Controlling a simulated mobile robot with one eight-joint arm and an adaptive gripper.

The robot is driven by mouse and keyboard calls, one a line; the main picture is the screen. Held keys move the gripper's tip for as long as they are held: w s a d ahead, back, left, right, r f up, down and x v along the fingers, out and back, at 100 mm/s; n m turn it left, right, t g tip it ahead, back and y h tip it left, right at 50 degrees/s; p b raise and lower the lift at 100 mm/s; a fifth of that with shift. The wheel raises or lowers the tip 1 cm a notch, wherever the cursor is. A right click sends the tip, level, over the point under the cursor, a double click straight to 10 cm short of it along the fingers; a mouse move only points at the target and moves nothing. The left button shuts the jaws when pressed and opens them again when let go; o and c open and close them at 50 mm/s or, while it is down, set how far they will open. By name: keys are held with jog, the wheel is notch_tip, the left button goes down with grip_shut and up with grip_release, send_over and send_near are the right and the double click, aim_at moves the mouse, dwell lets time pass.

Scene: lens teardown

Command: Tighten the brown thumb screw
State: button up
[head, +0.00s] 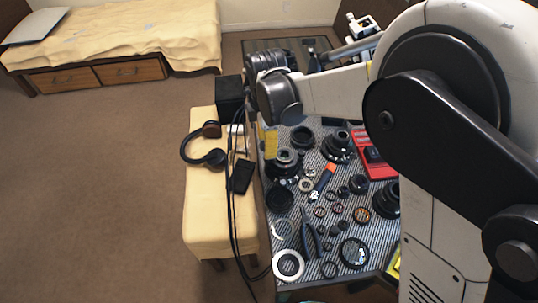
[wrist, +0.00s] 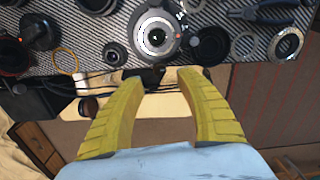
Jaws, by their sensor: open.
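I cannot make out a brown thumb screw for certain in either view. My gripper (wrist: 162,78) shows in the wrist view as two yellow fingers, spread apart with nothing between them. The fingers lie over the near edge of the striped work surface and the pale bench beside it. A camera lens with a silver front (wrist: 155,37) stands just beyond the fingertips. In the head view my arm reaches to the left over the worktable, and its dark wrist hides part of the table behind it.
The striped worktable (head: 300,252) holds several lens parts, rings, pliers (head: 312,236) and a red tray (head: 366,160). Headphones (head: 212,158) and a black box (head: 241,177) lie on the cream bench (head: 205,215). Black cables hang between bench and table. Open carpet lies to the left.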

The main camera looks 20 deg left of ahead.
notch_tip(320, 180, down, 6)
jog(key=shift+r+b, duration=0.2)
jog(key=shift+b, duration=0.7)
grip_shut()
